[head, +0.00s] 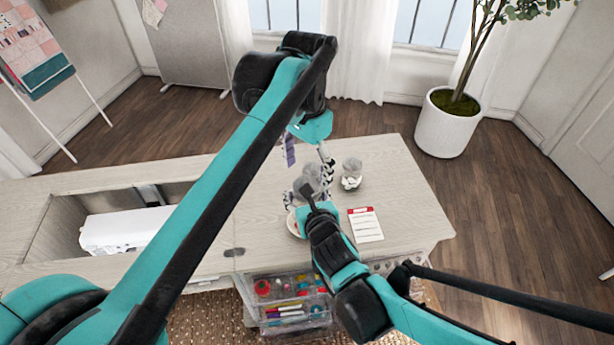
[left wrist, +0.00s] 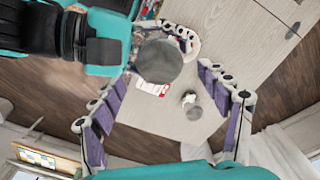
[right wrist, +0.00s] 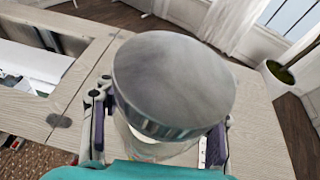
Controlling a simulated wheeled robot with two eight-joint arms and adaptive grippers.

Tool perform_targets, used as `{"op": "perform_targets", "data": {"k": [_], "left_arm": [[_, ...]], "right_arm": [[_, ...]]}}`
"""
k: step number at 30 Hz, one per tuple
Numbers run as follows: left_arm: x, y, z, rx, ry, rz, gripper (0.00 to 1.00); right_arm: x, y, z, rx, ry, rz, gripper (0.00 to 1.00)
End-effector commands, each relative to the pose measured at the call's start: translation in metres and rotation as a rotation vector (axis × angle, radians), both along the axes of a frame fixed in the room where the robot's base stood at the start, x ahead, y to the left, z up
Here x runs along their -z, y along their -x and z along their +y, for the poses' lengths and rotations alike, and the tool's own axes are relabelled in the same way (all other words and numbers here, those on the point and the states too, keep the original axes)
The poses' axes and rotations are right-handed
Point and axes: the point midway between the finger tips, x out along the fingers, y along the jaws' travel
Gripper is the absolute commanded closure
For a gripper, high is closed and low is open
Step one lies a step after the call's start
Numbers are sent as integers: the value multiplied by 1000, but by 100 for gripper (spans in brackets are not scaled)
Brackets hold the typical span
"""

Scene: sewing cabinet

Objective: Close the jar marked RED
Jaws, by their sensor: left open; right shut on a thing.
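A clear jar with a wide grey lid (right wrist: 172,75) on its top stands upright between the fingers of my right gripper (right wrist: 158,140), which is shut on it. No marking can be read on the jar. In the left wrist view the round lid (left wrist: 160,62) lies between and beyond the spread fingertips of my left gripper (left wrist: 165,85), which is open and empty above it. In the head view my left gripper (head: 307,152) hangs over the jar (head: 313,180), which is partly hidden by my right gripper (head: 306,198). I cannot tell whether the lid is tightened.
A second grey-topped piece (head: 352,166) stands on the cabinet top beside a small white object (head: 350,183). A list card with a red header (head: 366,225) lies at right. The open cabinet well (head: 58,232) is at left.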

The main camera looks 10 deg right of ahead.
Motion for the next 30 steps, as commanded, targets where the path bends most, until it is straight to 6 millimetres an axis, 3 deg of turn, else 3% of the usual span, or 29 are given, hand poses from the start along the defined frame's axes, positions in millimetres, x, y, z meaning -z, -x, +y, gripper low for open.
{"op": "perform_targets", "data": {"k": [12,17,20,30], "left_arm": [[-7,0,0,-6,0,0,27],[-9,0,0,-121,-1,1,27],[-13,0,0,-295,-3,2,27],[-30,-1,0,-1108,-12,7,27]], "right_arm": [[0,0,0,0,0,0,100],[0,0,0,0,0,0,100],[0,0,0,0,0,0,100],[0,0,0,0,0,0,100]]}}
